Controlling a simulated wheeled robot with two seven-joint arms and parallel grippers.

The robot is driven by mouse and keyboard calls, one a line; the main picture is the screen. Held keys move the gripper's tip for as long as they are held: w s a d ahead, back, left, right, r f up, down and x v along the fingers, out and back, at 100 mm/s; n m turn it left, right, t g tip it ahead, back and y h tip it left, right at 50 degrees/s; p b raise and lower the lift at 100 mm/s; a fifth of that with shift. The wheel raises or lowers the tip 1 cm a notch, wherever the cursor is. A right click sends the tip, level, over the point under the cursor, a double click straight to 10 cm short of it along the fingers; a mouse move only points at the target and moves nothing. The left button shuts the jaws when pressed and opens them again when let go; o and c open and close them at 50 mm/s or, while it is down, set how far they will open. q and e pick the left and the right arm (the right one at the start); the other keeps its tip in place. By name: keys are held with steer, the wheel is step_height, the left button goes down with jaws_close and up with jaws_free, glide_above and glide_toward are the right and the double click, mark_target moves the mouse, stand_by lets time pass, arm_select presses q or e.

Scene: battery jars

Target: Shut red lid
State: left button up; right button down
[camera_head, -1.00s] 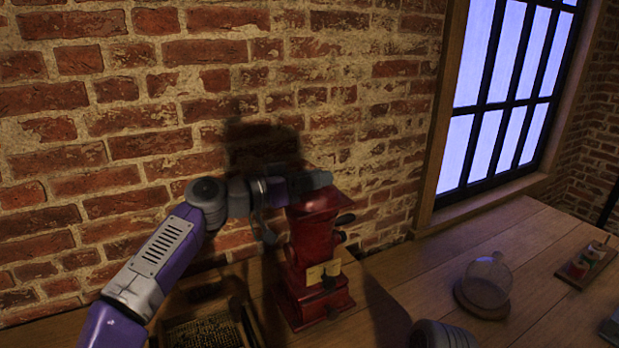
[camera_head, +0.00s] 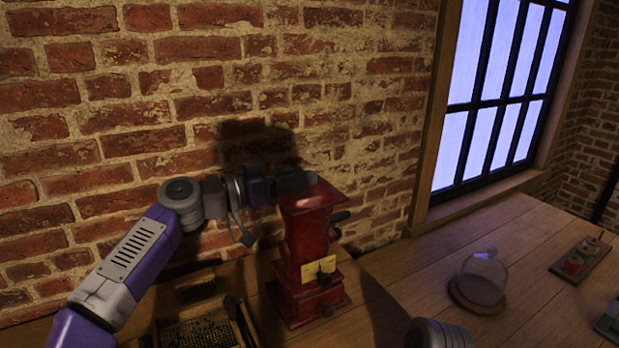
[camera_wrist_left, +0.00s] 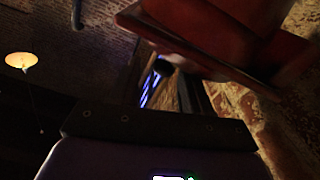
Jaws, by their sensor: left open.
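A tall red device (camera_head: 305,240) like a grinder stands upright on the wooden table against the brick wall. Its red top (camera_head: 330,193), which looks like the lid, is a flat, flared, tilted plate. My left gripper (camera_head: 298,181) is open at the upper left edge of this top, and I cannot tell whether they touch. In the left wrist view the red plate (camera_wrist_left: 205,45) fills the upper right, above a dark gripper part (camera_wrist_left: 155,128). The fingertips are not clear there. My right gripper is not in view.
An open wooden box (camera_head: 205,330) with a dark grid inside stands left of the device. A glass dome (camera_head: 484,275) on a round base and a small tray (camera_head: 580,260) stand to the right. The wall is close behind.

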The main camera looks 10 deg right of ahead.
arm_select(q)
steer(key=v, duration=0.4)
steer(key=shift+s+a, duration=0.1)
steer(key=shift+a, duration=0.15)
